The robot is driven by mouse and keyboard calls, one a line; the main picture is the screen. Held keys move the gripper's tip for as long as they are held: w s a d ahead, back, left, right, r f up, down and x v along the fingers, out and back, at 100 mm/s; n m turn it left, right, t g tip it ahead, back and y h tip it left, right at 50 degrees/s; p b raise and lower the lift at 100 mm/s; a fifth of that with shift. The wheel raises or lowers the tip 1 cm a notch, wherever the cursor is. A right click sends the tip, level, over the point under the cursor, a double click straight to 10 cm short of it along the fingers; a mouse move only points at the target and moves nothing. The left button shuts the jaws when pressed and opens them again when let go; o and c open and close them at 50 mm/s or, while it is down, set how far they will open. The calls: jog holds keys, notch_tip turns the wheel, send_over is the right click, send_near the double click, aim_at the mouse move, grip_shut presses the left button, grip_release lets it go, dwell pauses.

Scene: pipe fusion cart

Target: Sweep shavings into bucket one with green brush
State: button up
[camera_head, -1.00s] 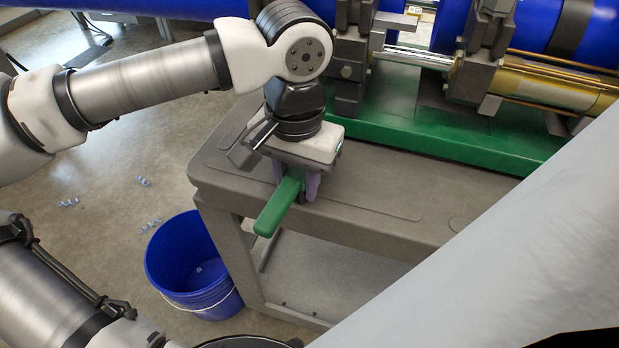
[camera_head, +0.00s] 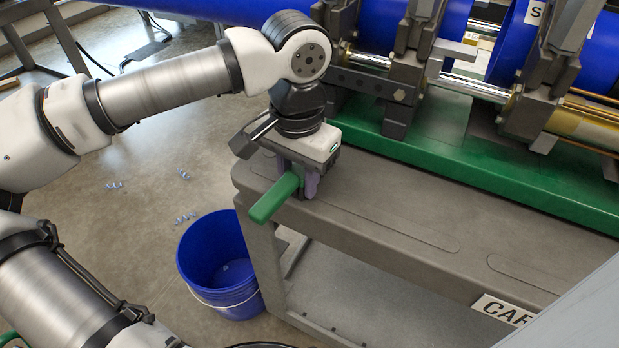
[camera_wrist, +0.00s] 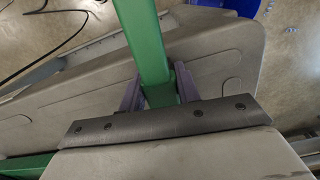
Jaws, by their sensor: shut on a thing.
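My gripper (camera_head: 298,184) is shut on the green brush (camera_head: 272,202), over the cart's top near its left front corner. The brush's green handle sticks out toward the lower left, past the cart's front edge. In the wrist view the handle (camera_wrist: 140,40) runs between the two purple fingers. The brush's bristles are hidden. The blue bucket (camera_head: 195,262) stands upright on the floor, left of the cart, with a small pale bit inside. Curled bluish shavings lie on the floor behind it, at the left (camera_head: 114,185), middle (camera_head: 184,174) and close to its rim (camera_head: 186,218).
The grey cart (camera_head: 400,225) has a bare top ledge along its front and an open lower shelf. The green machine bed (camera_head: 420,150) with dark clamps and blue pipes (camera_head: 400,12) stands behind the gripper. The floor left of the cart is mostly open.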

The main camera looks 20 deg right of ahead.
jog(key=shift+w+a, duration=0.7)
jog(key=shift+w, duration=0.35)
jog(key=shift+r+p, duration=0.3)
jog(key=shift+p, duration=0.05)
jog(key=shift+s+d+r+p, duration=0.2)
jog(key=shift+r+p, duration=0.4)
jog(key=shift+r, duration=0.25)
jog(key=shift+s+d+r+p, duration=0.1)
jog(key=shift+s+r+p, duration=0.05)
jog(key=shift+r+p, duration=0.55)
jog(key=shift+s+d+r+p, duration=0.15)
jog(key=shift+r+p, duration=0.3)
jog(key=shift+r, duration=0.5)
jog(key=shift+s, duration=0.1)
